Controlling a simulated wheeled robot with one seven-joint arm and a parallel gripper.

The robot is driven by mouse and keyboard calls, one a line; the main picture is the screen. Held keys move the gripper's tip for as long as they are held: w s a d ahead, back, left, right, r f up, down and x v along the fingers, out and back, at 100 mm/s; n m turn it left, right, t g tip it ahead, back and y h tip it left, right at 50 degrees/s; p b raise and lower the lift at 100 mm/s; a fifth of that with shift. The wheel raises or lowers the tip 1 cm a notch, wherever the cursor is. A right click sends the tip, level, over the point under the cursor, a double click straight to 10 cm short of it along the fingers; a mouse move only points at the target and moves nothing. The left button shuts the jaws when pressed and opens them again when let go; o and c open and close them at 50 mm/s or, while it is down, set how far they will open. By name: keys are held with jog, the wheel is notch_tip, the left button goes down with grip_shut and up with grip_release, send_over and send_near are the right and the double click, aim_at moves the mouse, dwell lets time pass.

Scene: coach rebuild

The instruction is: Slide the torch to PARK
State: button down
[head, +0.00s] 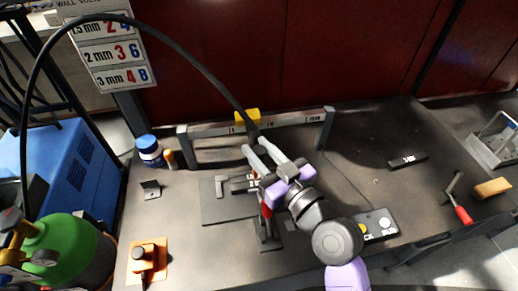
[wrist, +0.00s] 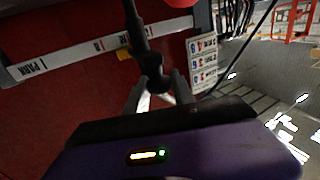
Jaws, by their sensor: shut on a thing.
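The black torch (head: 253,133) hangs at the end of the thick black cable, by the rail (head: 290,118) at the back of the bench. My gripper (head: 258,150) is shut on the torch. In the wrist view the dark torch (wrist: 150,64) sits between the two fingers of my gripper (wrist: 157,88). A yellow block (head: 247,117) is on the rail near the torch. The PARK label (head: 315,118) is at the rail's right end in the head view; in the wrist view the label (wrist: 32,66) is at the left. The torch's lower end is hidden.
A grey plate (head: 215,210) and a red clamp (head: 265,222) lie under my arm. A blue-and-white tub (head: 150,152) stands left of the rail. A button box (head: 380,224) is beside my arm. The rail's right post (head: 326,130) stands beyond PARK.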

jog(key=w+d+b, duration=0.2)
jog(key=d+b, duration=0.3)
jog(key=d, duration=0.3)
jog(key=w+d+b, duration=0.2)
jog(key=d+b, duration=0.3)
jog(key=d, duration=0.4)
jog(key=shift+w+b, duration=0.3)
jog(key=shift+b, duration=0.1)
jog(key=shift+r, duration=0.15)
jog(key=c, duration=1.1)
grip_release()
jog(key=shift+w+d, duration=0.1)
jog(key=shift+d, duration=0.05)
jog(key=b+v, duration=0.1)
jog(key=v, duration=0.6)
jog(key=shift+s+d, duration=0.15)
jog(key=shift+s, duration=0.25)
